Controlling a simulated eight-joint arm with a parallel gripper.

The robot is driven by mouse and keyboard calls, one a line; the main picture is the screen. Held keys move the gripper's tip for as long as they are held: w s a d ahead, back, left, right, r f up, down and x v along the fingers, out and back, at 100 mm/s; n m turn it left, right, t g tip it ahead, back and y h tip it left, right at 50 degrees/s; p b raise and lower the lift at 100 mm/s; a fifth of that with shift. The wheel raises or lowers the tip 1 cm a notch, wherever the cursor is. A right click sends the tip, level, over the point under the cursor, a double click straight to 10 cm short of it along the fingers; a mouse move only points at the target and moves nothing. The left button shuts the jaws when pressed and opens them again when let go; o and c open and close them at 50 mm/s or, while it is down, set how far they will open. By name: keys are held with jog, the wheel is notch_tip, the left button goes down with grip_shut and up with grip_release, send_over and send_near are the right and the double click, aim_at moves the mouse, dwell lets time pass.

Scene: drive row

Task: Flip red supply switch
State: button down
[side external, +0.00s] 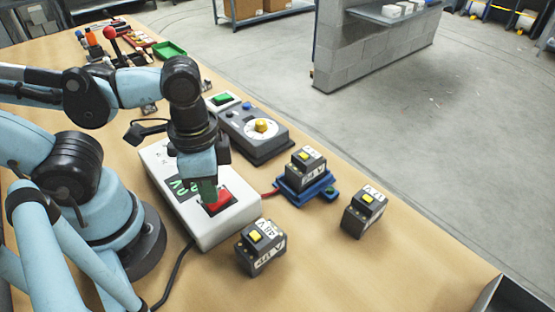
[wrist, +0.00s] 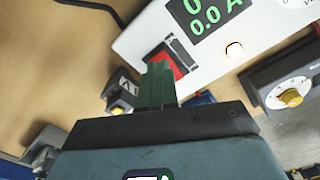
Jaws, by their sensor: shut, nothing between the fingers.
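The red supply switch (side external: 218,202) is a red rocker set in a dark frame on top of the white power supply box (side external: 235,226). It also shows in the wrist view (wrist: 165,66), partly hidden by my fingers. My gripper (side external: 209,200) points down over the switch, its green fingers shut with nothing between them. The fingertips show at the switch's edge in the wrist view (wrist: 158,66); I cannot tell whether they touch it. The supply's display (wrist: 208,14) reads 0.0 A in green, with the upper line cut off.
A grey box with a yellow knob (side external: 261,126) stands behind the supply. A blue dock (side external: 307,190) holds a battery block (side external: 306,165) to the right. Two more battery blocks stand loose, one in front (side external: 261,247) and one at right (side external: 365,211). A black cable (side external: 174,273) runs along the front.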

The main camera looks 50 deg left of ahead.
notch_tip(320, 180, up, 6)
dwell(0.7)
jog(key=w+a+n+t, duration=0.6)
jog(key=w+a+t, duration=0.1)
jog(key=w, duration=0.5)
jog(key=shift+w+f, duration=0.25)
jog(key=shift+w, duration=0.15)
